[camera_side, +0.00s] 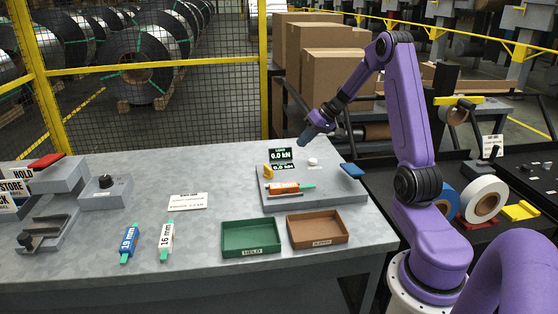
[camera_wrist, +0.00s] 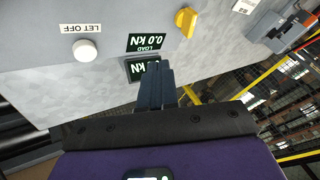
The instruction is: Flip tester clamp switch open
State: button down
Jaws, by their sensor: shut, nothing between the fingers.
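The tester is a grey plate (camera_side: 335,190) at the right of the table. A yellow switch knob (camera_side: 268,170) stands at its left; it also shows at the top of the wrist view (camera_wrist: 185,22). A white round button (camera_side: 312,162) is behind; in the wrist view the button (camera_wrist: 86,50) has a LET OFF label. The load display (camera_side: 281,156) reads 0.0 kN. An orange piece with a green end (camera_side: 284,188) lies on the plate. My gripper (camera_side: 305,138) is above the plate's back, apart from the switch. Its fingers (camera_wrist: 157,72) are together and empty, partly covering a display.
A blue lever or pad (camera_side: 352,171) sits at the plate's right. Green (camera_side: 250,252) and brown (camera_side: 319,244) trays stand in front. Blue (camera_side: 129,242) and white (camera_side: 166,241) tagged pieces and a grey clamp fixture (camera_side: 57,203) are left.

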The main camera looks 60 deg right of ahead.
aim_at(268, 171)
jog(key=x, duration=1)
jog(key=shift+a+f, duration=0.15)
jog(key=shift+w+a, duration=0.3)
jog(key=shift+a, duration=0.25)
jog(key=shift+w+a, duration=0.25)
jog(key=shift+a, duration=0.3)
jog(key=shift+w+a, duration=0.3)
jog(key=shift+a, duration=0.35)
jog(key=shift+w+d+n+g+y, duration=0.1)
jog(key=shift+w+n+g+y, duration=0.2)
jog(key=shift+n, duration=0.35)
jog(key=shift+w+n+g+y, duration=0.1)
jog(key=shift+n+y, duration=0.3)
jog(key=shift+n, duration=0.25)
jog(key=n+g+y, duration=0.1)
jog(key=n, duration=0.1)
jog(key=w+n+g+y, duration=0.1)
jog(key=n, duration=0.2)
jog(key=shift+w+g, duration=0.15)
jog(key=shift+g, duration=0.15)
jog(key=n+g, duration=0.1)
jog(key=n, duration=0.1)
jog(key=w+n+g, duration=0.1)
jog(key=n, duration=0.1)
jog(key=shift+a+g+y, duration=0.3)
jog(key=shift+a+y, duration=0.1)
jog(key=shift+w+a, duration=0.25)
